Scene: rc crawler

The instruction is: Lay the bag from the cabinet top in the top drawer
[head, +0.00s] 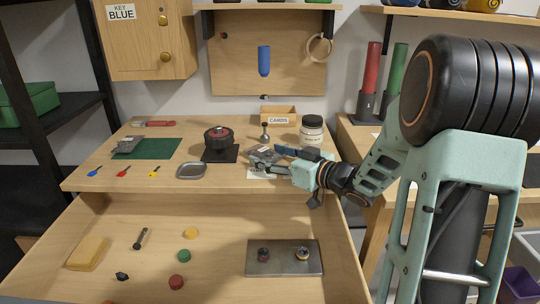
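The cabinet top (105,170) is a pale wooden surface, with an open top drawer (215,220) below it. A small grey, crumpled-looking item (262,156), which may be the bag, lies on the cabinet top at right of centre, partly over a white card. My gripper (271,159) comes in from the right, low over the top. Its two fingers look spread apart, with their tips beside the grey item. Whether they touch it is too small to tell.
The drawer holds a yellow block (87,252), a dark tool (140,238), several coloured discs and a metal plate (257,263) with two knobs. Its middle has bare room. A jar (311,131), a card box (278,115) and a round black-red device (218,139) stand near my gripper.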

